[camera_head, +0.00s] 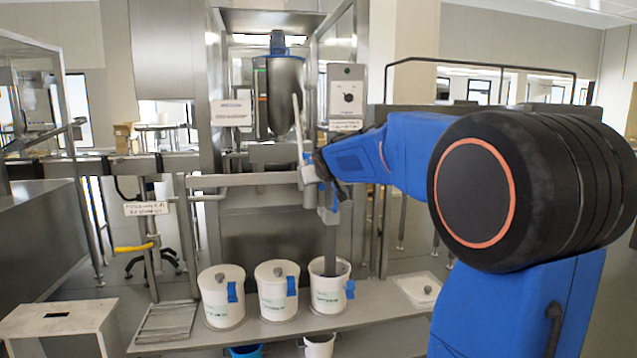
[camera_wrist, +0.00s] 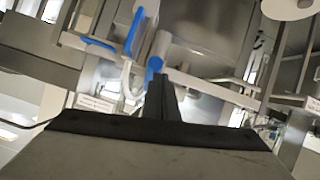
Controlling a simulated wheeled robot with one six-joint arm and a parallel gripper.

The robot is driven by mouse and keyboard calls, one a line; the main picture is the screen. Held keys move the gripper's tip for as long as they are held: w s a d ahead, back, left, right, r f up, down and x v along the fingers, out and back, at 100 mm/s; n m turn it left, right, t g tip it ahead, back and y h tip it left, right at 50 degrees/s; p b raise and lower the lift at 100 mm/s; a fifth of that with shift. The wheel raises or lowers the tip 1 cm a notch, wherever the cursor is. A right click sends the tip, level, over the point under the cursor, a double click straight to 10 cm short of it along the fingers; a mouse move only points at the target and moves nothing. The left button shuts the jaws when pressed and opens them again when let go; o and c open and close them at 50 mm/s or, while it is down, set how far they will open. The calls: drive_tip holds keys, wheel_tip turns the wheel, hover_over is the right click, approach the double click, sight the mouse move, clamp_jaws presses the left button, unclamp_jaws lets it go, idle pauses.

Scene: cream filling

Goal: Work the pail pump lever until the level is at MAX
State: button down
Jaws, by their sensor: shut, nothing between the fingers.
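Three white pails stand on the low shelf: left (camera_head: 220,297), middle (camera_head: 277,292) and right (camera_head: 329,290). The right one has no lid, and a grey pump column (camera_head: 331,232) rises from it. A pale slanted bar (camera_head: 298,122), perhaps the pump lever, stands beside the column top. My gripper (camera_head: 318,168) is at the column top, partly hidden by my arm. In the wrist view its dark fingers (camera_wrist: 161,84) are shut and empty, close to a grey cylinder with a blue end (camera_wrist: 160,46); contact is unclear. No MAX mark is readable.
A steel hopper (camera_head: 280,97) hangs behind, with a control box with a knob (camera_head: 347,97) to its right. A horizontal steel rail (camera_head: 243,180) crosses left of my gripper. A white lid (camera_head: 421,287) lies on the shelf at right.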

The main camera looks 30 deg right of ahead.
drive_tip(key=s+a+f, duration=0.1)
drive_tip(key=s+a, duration=0.1)
drive_tip(key=s, duration=0.5)
drive_tip(key=shift+a+f, duration=0.15)
drive_tip(key=shift+a, duration=0.05)
idle(1.4)
drive_tip(key=s+a+f+g+y, duration=0.1)
drive_tip(key=s+a+f, duration=0.4)
drive_tip(key=s, duration=0.8)
drive_tip(key=s+a+f+n+g+y, duration=0.1)
drive_tip(key=s+a+f+g, duration=0.3)
drive_tip(key=s+f, duration=0.6)
drive_tip(key=s+a+f+g+y, duration=0.2)
drive_tip(key=s+a+f, duration=0.5)
drive_tip(key=s, duration=1)
drive_tip(key=shift+s+f+g, duration=0.25)
drive_tip(key=shift+f+g, duration=0.05)
drive_tip(key=shift+f, duration=0.55)
